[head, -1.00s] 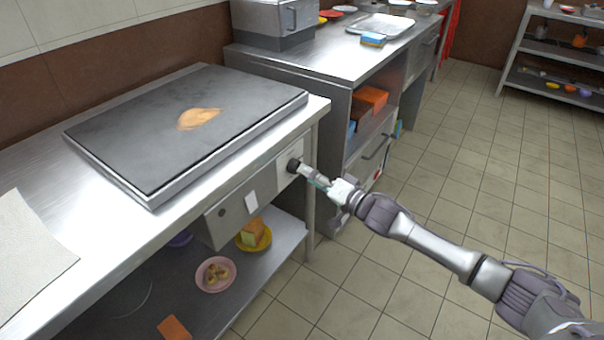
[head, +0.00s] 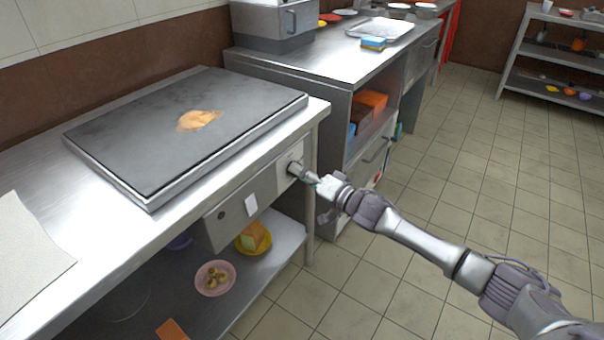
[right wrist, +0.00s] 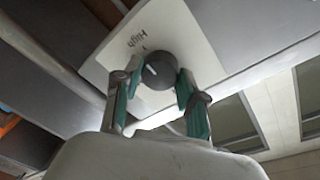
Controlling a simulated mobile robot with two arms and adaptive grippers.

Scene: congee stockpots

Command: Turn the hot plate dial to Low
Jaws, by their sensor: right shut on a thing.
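The hot plate (head: 130,120) is a dark flat griddle with a tan patch on top, set on a steel counter. Its black round dial (head: 292,168) sits on a pale plate on the counter's front panel. In the right wrist view the dial (right wrist: 157,71) shows a short white pointer mark. The word High is readable upside down on the plate (right wrist: 185,28); no Low label can be made out. My right gripper (head: 301,172) is at the dial, its green-padded fingers (right wrist: 157,82) shut on either side of it. My left gripper is out of view.
The shelf below holds a pink bowl (head: 215,278) and a yellow plate (head: 254,238) with food. A white cloth (head: 28,245) lies on the counter at left. A second steel counter (head: 330,58) stands behind. The tiled floor (head: 480,180) at right is clear.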

